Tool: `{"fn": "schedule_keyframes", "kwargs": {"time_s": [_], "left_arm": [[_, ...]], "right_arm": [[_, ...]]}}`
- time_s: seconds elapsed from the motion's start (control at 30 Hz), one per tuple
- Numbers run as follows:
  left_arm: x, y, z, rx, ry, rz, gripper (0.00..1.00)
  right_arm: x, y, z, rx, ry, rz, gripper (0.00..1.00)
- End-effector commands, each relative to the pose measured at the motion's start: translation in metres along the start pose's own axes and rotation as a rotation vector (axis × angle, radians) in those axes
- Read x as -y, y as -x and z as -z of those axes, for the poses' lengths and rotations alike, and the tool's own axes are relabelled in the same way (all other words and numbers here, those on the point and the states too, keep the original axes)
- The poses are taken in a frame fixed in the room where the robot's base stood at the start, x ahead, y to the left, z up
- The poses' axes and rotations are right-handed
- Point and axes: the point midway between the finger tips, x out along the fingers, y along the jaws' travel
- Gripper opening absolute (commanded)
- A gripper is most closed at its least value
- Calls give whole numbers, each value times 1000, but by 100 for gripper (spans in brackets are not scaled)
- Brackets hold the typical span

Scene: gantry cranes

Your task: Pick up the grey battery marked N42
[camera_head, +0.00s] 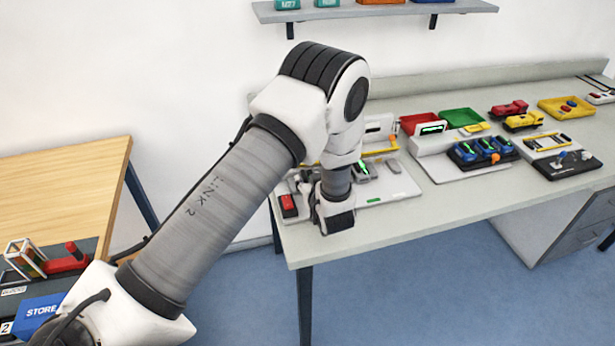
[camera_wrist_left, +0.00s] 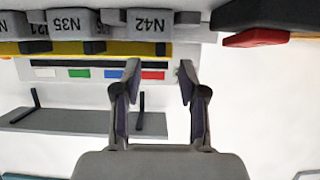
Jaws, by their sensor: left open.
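The grey battery marked N42 (camera_wrist_left: 150,20) shows at the top of the left wrist view, its label upside down. Another grey battery marked N35 (camera_wrist_left: 70,20) is to its left, with a further one at the picture's edge. My left gripper (camera_wrist_left: 158,68) is open, with nothing between its fingers. In that picture its fingertips lie below the N42 battery and apart from it. In the head view my left gripper (camera_head: 333,212) is at the left end of the bench, beside a pale board (camera_head: 390,190); its fingers and the N42 label cannot be made out there.
A red switch (camera_head: 288,205) sits left of the gripper. The bench (camera_head: 440,207) holds red (camera_head: 420,122) and green (camera_head: 460,117) trays and a dark rack of blue batteries (camera_head: 483,150). A wall shelf (camera_head: 375,11) hangs above. The bench's front strip is clear.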

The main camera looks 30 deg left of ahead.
Motion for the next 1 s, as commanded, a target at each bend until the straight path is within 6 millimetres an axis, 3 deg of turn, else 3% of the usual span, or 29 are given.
{"fn": "schedule_keyframes", "kwargs": {"time_s": [0.03,0.13,0.37,0.5,1.0], "left_arm": [[1,-9,3,1,1,3,42],[0,-24,1,1,1,2,42],[0,-28,0,0,-1,0,42],[0,-28,0,0,-1,0,0],[0,-28,3,0,0,-1,0]], "right_arm": [[0,10,0,-1,0,0,40],[0,11,0,-1,1,0,40],[0,10,0,-1,1,0,40],[0,10,0,-1,1,0,40],[0,11,0,-1,1,0,40]]}}
